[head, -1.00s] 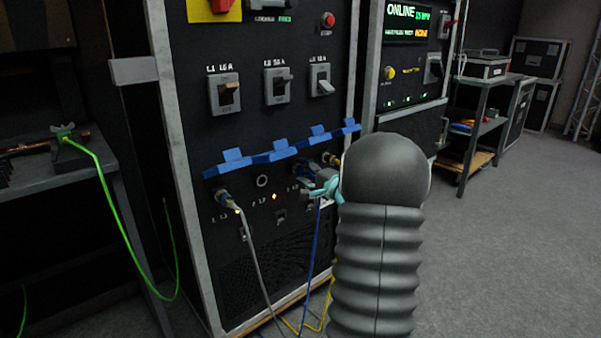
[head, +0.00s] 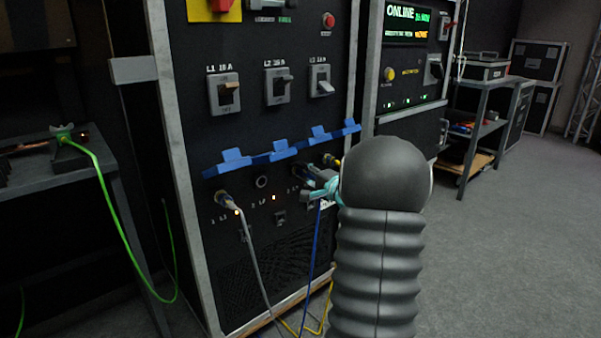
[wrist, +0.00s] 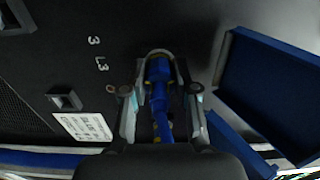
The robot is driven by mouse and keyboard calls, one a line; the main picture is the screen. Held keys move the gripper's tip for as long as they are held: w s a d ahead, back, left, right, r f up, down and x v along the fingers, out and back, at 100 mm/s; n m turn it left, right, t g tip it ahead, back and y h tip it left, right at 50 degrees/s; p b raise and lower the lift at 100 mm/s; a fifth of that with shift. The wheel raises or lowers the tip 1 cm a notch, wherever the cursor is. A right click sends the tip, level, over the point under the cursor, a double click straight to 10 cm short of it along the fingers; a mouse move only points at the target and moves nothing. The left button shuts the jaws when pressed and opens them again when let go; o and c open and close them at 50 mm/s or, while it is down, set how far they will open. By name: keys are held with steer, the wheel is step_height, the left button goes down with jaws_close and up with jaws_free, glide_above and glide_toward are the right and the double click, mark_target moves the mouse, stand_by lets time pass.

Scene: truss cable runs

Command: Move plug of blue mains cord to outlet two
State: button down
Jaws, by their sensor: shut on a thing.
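The blue plug (wrist: 158,72) of the mains cord shows in the wrist view between my two fingers, at the outlet marked 3 L3. My gripper (wrist: 159,92) is shut on it; I cannot tell whether the plug is fully seated. In the head view my gripper (head: 322,188) is at the third outlet, partly hidden by my arm. The blue cord (head: 314,240) hangs down from there. Outlet two (head: 261,182) is an empty round socket to the left, with its blue cover (head: 276,153) raised.
A plug with a grey cord (head: 252,250) sits in outlet one, left of outlet two. Raised blue covers line the outlets. A bench (head: 60,180) with a green cord (head: 112,205) stands left; open floor (head: 510,240) lies right.

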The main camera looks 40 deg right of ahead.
steer(key=shift+n+b, duration=0.9)
steer(key=shift+b, duration=1.75)
steer(key=shift+r+n+b, duration=0.1)
steer(key=shift+n+b, duration=0.4)
steer(key=shift+b, duration=0.2)
steer(key=shift+w, duration=0.1)
steer(key=shift+n, duration=1.4)
steer(key=shift+n, duration=1.4)
